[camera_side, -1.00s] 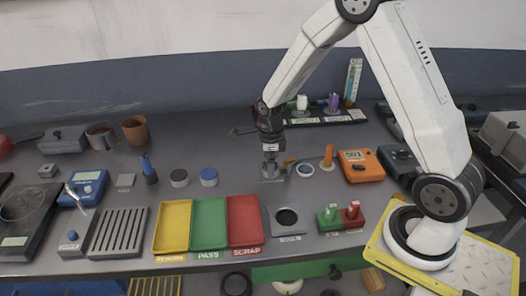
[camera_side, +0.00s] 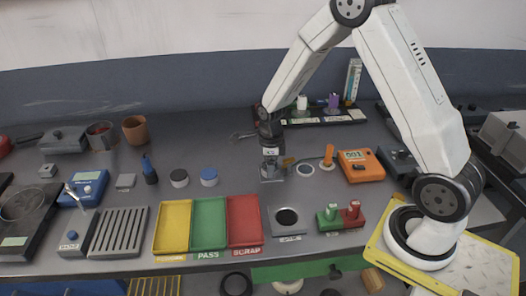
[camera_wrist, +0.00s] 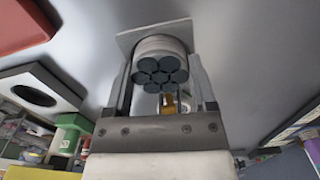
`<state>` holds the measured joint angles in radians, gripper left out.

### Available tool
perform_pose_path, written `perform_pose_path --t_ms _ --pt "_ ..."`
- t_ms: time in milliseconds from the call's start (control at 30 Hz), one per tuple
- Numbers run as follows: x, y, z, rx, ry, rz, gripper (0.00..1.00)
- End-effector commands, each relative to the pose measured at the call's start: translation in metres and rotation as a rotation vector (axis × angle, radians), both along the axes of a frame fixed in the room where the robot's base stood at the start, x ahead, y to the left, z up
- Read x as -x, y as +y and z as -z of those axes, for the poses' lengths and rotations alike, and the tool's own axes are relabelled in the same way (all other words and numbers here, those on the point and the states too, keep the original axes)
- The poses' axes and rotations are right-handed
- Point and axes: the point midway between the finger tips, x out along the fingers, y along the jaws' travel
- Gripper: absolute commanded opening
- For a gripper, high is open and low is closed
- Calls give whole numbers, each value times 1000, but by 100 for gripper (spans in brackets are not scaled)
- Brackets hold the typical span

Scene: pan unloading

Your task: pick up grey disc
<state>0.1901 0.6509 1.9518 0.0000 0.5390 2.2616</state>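Several dark grey discs (camera_wrist: 160,70) lie close together in a round pale pan (camera_wrist: 160,44) in the wrist view. The pan stands on a square grey plate (camera_wrist: 124,42); in the side view the plate (camera_side: 272,180) shows below my gripper (camera_side: 271,164). In the wrist view my gripper (camera_wrist: 165,58) has its fingers apart, one on each side of the pan and discs. No disc is clearly pinched. Whether the fingertips touch the pan or are only above it, I cannot tell. The discs are hidden in the side view.
A small brass-coloured piece (camera_wrist: 170,104) shows between the fingers. An orange-handled tool (camera_side: 328,156) and an orange meter (camera_side: 361,165) stand right of the pan. Yellow (camera_side: 173,228), green (camera_side: 209,222) and red (camera_side: 245,220) trays lie front left. A plate with a dark hole (camera_side: 287,229) is nearer.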

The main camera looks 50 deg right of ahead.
Motion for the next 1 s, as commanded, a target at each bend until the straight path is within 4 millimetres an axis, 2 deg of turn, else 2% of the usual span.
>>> perform_pose_path --t_ms 467,733,1000 --pt "-1 0 -6 1 -2 0 11" --pt "-1 0 -31 0 -4 0 11" --pt "22 3 -58 0 -3 0 11"
